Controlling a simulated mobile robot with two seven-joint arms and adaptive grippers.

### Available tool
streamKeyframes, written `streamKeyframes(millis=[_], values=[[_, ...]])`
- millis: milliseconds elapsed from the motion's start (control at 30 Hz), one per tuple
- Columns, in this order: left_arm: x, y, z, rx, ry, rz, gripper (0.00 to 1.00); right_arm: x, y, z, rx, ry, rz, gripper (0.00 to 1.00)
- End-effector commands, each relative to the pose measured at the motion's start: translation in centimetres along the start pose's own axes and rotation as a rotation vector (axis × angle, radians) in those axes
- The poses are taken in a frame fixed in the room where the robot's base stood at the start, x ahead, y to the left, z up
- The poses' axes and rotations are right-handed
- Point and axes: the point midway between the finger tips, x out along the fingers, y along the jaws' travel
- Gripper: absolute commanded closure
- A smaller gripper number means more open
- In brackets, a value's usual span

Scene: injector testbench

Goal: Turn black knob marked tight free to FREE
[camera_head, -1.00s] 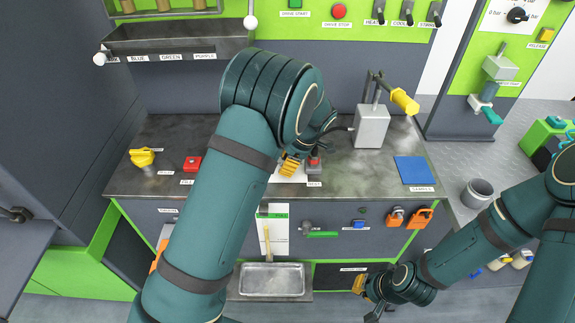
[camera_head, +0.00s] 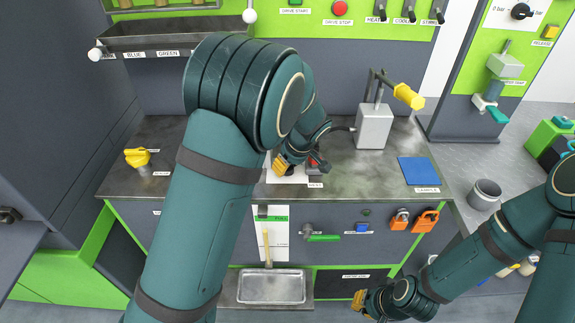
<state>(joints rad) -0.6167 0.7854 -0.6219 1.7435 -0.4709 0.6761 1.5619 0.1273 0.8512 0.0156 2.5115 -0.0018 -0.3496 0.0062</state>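I cannot make out the black knob marked tight free. My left gripper (camera_head: 283,164) is low over the middle of the workbench, its yellow-orange fingers just left of a small dark and red fixture (camera_head: 317,164) by the NEST label, over a white plate (camera_head: 285,176). The gripper and its wrist hide part of this spot. I cannot tell whether its fingers are open or shut. My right gripper (camera_head: 362,304) hangs low at the bottom right, in front of the bench and away from the worktop; its finger state is unclear.
A grey box with a yellow-handled lever (camera_head: 374,126) stands right of my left gripper. A blue sample pad (camera_head: 418,171) lies at the right. A yellow valve handle (camera_head: 137,157) is at the left. A metal tray (camera_head: 271,286) sits below the bench front.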

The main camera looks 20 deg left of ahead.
Motion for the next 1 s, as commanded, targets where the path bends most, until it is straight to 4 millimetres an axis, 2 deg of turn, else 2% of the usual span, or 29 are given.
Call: streamKeyframes(millis=[467, 500, 567, 600, 867, 1000], values=[[0.13, -0.15, 0.05, 0.015, -0.001, 0.002, 0.97, 0.09, 0.03, 0.06, 0.000, -0.001, 0.000, 1.00], [0.13, -0.15, 0.05, 0.015, -0.001, 0.002, 0.55, 0.09, 0.03, 0.06, 0.000, -0.001, 0.000, 1.00], [0.13, -0.14, 0.05, 0.015, -0.001, 0.002, 0.34, 0.09, 0.04, 0.06, 0.000, -0.001, 0.000, 1.00], [0.12, -0.13, 0.04, 0.014, -0.001, 0.002, 0.29, 0.09, 0.03, 0.06, 0.000, -0.001, 0.000, 1.00], [0.02, -0.05, 0.01, 0.013, -0.001, 0.005, 0.29, 0.08, 0.03, 0.05, 0.000, -0.001, 0.000, 1.00], [-0.72, 0.03, -0.31, 0.013, 0.000, 0.008, 0.29, 0.08, 0.03, 0.05, 0.000, -0.001, 0.000, 1.00]])
